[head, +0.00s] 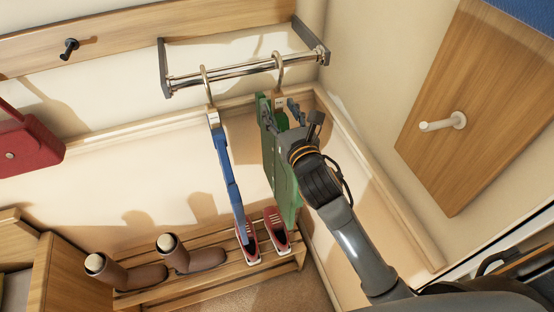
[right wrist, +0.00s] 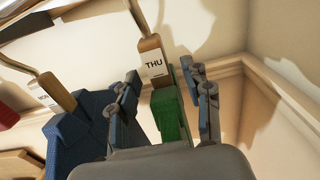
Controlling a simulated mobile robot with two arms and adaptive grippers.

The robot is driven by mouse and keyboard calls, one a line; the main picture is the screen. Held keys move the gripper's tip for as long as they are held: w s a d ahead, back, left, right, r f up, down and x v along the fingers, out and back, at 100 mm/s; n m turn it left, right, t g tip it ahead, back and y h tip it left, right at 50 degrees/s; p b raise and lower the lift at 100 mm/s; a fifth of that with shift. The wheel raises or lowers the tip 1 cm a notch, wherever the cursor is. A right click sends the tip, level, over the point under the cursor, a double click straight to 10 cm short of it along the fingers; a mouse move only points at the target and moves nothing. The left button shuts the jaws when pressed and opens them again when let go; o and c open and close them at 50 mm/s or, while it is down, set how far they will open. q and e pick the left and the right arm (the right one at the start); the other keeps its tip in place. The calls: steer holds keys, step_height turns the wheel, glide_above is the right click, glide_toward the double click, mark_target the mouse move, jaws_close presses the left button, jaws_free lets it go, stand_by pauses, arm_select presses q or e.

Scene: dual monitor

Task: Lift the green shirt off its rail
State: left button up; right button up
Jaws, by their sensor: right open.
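The green shirt (head: 285,178) hangs from a hooked wooden hanger on the metal rail (head: 240,70), at the rail's right end. In the right wrist view its hanger (right wrist: 150,46) bears a white tag reading "THU", with green cloth (right wrist: 172,118) below it. My right gripper (head: 283,112) is at the top of the shirt, just below the hook. In the right wrist view my gripper's fingers (right wrist: 168,98) stand apart, one on each side of the hanger and shirt top. It is open. The left gripper is not in view.
A blue shirt (head: 228,170) hangs close on the left, also in the right wrist view (right wrist: 80,135). Below are a slatted rack (head: 205,278) with boots (head: 190,256) and red shoes (head: 277,228). A wooden board with a peg (head: 443,122) is right, a red bag (head: 30,143) left.

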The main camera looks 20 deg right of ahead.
steer(key=shift+s, duration=0.1)
jaws_close()
steer(key=shift+r, duration=0.2)
